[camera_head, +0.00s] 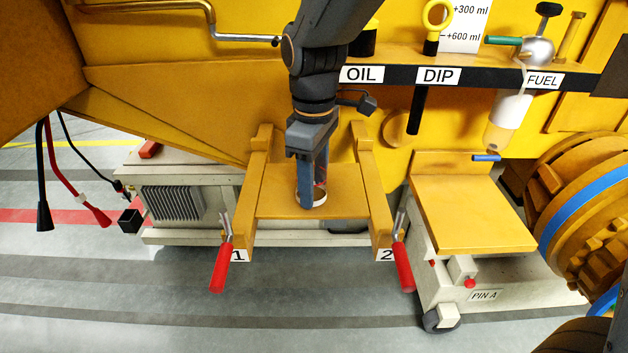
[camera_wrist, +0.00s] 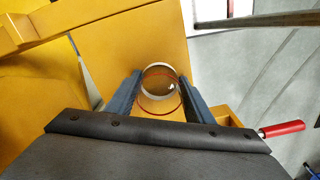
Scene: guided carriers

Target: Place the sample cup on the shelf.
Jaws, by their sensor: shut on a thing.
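The sample cup is a small clear cup with a pale rim and a red line; it shows in the wrist view (camera_wrist: 160,104) between the two fingers and partly in the head view (camera_head: 321,196). My gripper (camera_head: 311,192) points down and is shut on the cup's sides. The cup is over the yellow shelf (camera_head: 347,204) between the two rails marked 1 and 2. I cannot tell whether the cup's base touches the shelf. The fingers hide much of the cup in the head view.
Red-handled clamps (camera_head: 221,266) and (camera_head: 403,266) stand at the rails' front ends. A yellow platform (camera_head: 470,215) on a pale cart is to the right. A bottle (camera_head: 507,120) hangs under the FUEL label. A grey-white unit (camera_head: 180,205) stands left. The front floor is clear.

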